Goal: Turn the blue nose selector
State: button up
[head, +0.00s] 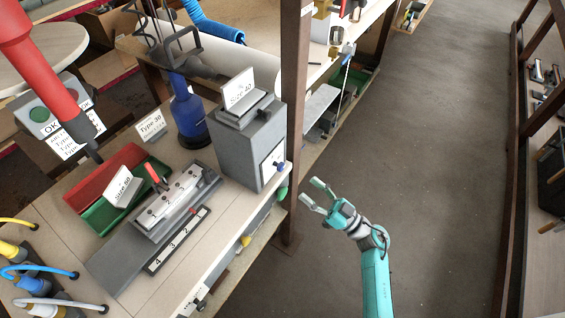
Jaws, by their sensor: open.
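A small blue knob (281,166), which looks like the nose selector, sits on a white plate (272,164) on the side of a grey box (245,146) labelled Size 40. Which way the knob points is too small to tell. My gripper (312,192) is open and empty, to the right of and a little below the knob in the head view. Its fingers point toward the box and are apart from the knob. Nothing hides the knob.
A green knob (282,193) juts out at the bench edge below. The wooden bench (165,290) carries a numbered fixture (175,210) and a blue bottle-like tool (189,115). The floor (440,150) to the right is clear.

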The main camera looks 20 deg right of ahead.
aim_at(283, 168)
jog(key=x, duration=1)
jog(key=shift+a, duration=0.1)
grip_shut()
